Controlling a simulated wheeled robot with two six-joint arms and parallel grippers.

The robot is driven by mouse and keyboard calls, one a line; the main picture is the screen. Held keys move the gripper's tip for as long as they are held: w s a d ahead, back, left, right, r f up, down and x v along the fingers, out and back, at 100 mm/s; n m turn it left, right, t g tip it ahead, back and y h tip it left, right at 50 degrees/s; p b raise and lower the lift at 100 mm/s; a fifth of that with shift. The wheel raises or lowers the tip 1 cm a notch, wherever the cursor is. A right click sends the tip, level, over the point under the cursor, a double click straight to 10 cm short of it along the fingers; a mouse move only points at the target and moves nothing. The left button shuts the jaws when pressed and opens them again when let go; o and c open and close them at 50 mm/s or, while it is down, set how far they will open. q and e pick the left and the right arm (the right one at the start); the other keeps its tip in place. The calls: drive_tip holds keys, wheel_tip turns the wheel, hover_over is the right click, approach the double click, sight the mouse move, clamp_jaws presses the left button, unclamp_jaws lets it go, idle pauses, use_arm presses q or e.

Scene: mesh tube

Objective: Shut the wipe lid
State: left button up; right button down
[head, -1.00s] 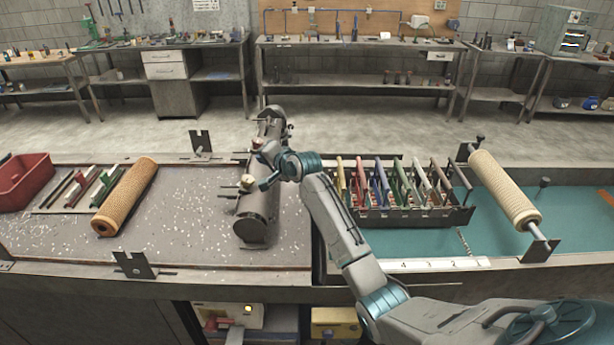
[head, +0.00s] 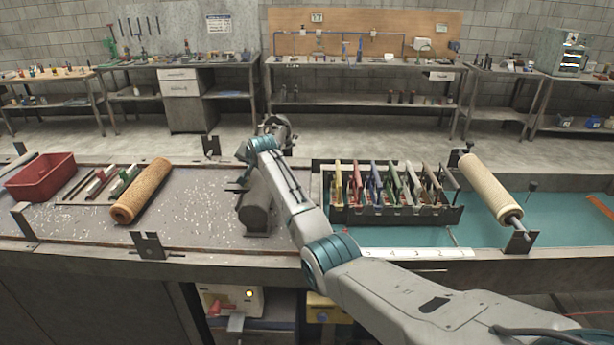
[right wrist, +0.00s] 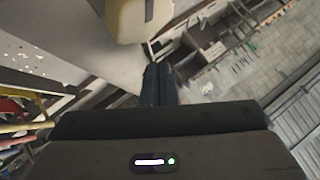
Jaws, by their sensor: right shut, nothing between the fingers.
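A dark grey cylindrical housing (head: 257,218) lies lengthwise on the grey bench left of centre in the head view. My left gripper is not in view.
A tan mesh tube (head: 141,191) and a red bin (head: 40,177) lie left on the bench. A black rack (head: 395,214) with several coloured handles stands right of my arm. A cream roll (head: 490,188) sits on a spindle farther right. The grey bench between is mostly clear.

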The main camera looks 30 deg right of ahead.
drive_tip(key=shift+w+a+f+n+g+h+b, duration=0.2)
drive_tip(key=shift+w+f+n+g+h+b, duration=0.15)
drive_tip(key=shift+w+f, duration=0.6)
drive_tip(key=shift+a+f+g+h+b, duration=0.25)
drive_tip(key=shift+f+b, duration=0.1)
drive_tip(key=shift+f, duration=0.2)
drive_tip(key=shift+s+a, duration=0.1)
drive_tip(key=shift+a, duration=0.2)
drive_tip(key=shift+w+f, duration=0.2)
drive_tip(key=shift+f, duration=0.1)
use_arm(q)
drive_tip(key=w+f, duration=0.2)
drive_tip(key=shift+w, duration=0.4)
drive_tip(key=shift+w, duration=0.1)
use_arm(e)
drive_tip(key=shift+r, duration=0.1)
